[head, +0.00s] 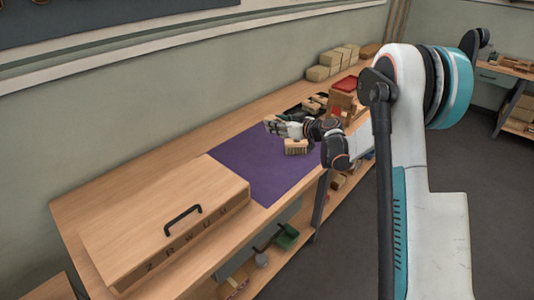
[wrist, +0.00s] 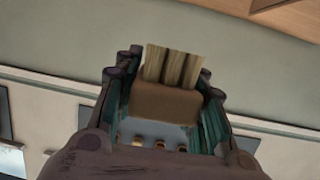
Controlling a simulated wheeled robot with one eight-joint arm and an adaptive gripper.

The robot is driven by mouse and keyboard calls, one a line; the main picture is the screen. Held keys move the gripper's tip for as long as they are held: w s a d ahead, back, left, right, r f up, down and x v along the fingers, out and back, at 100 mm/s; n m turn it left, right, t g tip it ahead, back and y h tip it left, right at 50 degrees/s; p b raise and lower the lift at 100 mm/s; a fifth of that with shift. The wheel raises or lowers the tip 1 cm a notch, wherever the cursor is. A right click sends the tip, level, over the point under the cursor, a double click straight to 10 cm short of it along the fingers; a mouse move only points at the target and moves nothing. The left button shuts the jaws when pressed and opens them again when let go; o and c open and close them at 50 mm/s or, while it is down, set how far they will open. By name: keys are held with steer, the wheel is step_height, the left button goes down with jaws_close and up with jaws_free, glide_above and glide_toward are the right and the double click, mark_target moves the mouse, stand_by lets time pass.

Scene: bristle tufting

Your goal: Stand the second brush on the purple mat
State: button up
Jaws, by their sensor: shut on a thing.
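The purple mat (head: 240,158) lies on the long wooden bench. My gripper (head: 277,127) reaches sideways over the mat's far right part. It is shut on a brush with a brown block (wrist: 165,103) and pale bristle tufts (wrist: 172,66); the block sits between both fingers in the wrist view. In the head view this held brush is small and mostly hidden by the fingers. Another brush (head: 296,147) with a tan block shows just below my gripper, seemingly standing on the mat. I cannot tell the held brush's exact height above the mat.
A large wooden case (head: 150,228) with a black handle stands left of the mat. Dark items, a brown box with a red top (head: 346,84) and several tan blocks (head: 330,64) crowd the bench's far end. The mat's middle and near part are clear.

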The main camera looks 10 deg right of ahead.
mark_target(277, 172)
steer(key=shift+w+d, duration=0.15)
steer(key=shift+d, duration=0.05)
steer(key=shift+f+n+g, duration=0.25)
steer(key=shift+n+g, duration=0.05)
step_height(277, 172, down, 20)
steer(key=b, duration=0.6)
steer(key=shift+r, duration=0.25)
steer(key=shift+f+b, duration=0.65)
steer(key=shift+b, duration=0.15)
steer(key=o, duration=1.2)
